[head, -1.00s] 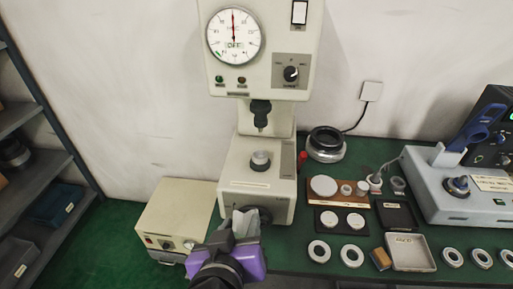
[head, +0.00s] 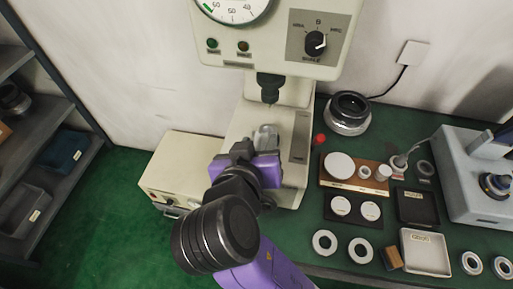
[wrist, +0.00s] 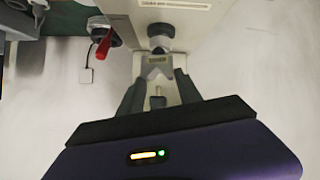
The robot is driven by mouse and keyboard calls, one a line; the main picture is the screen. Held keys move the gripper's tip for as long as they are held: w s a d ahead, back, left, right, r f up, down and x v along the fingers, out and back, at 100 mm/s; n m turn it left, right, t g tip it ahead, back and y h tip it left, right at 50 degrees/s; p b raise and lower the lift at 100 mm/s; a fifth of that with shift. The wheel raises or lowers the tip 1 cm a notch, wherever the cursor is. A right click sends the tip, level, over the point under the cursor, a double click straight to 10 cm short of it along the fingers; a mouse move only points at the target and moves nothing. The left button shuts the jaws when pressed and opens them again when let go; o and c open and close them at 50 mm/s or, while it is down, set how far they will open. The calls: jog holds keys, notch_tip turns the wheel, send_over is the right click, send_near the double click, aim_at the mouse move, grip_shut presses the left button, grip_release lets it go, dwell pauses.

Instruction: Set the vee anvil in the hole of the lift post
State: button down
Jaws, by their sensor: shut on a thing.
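My gripper (wrist: 157,88) is shut on the vee anvil (wrist: 157,67), a small pale grey block with a V-shaped notch, seen between the fingertips in the wrist view. The lift post (wrist: 160,38), a short grey cylinder on the tester's base, shows just beyond the anvil. I cannot tell whether anvil and post touch. In the head view my purple gripper (head: 248,165) is over the front of the base, and a pale grey rounded top (head: 265,137) shows just beyond it.
The tester's dark spindle (head: 270,87) hangs above the base, close to the gripper. A beige box (head: 187,165) stands to the left. On the right are a red knob (head: 320,139), a dark ring-shaped part (head: 348,112), a wooden board (head: 372,182) and a pale tray (head: 425,252).

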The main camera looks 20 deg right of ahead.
jog(key=shift+w+d+f+b, duration=0.3)
jog(key=shift+w+d, duration=0.6)
jog(key=shift+w, duration=0.35)
jog(key=shift+w+d+f+b, duration=0.15)
jog(key=shift+w+d+f, duration=0.2)
jog(key=shift+w+d, duration=0.8)
jog(key=shift+w+d+f+b, duration=0.3)
jog(key=shift+w+d, duration=0.4)
jog(key=shift+w, duration=0.7)
jog(key=shift+a+p, duration=0.15)
jog(key=shift+p, duration=0.15)
jog(key=shift+f+b, duration=0.95)
jog(key=shift+f, duration=0.55)
jog(key=c, duration=0.7)
grip_release()
jog(key=shift+c, duration=0.2)
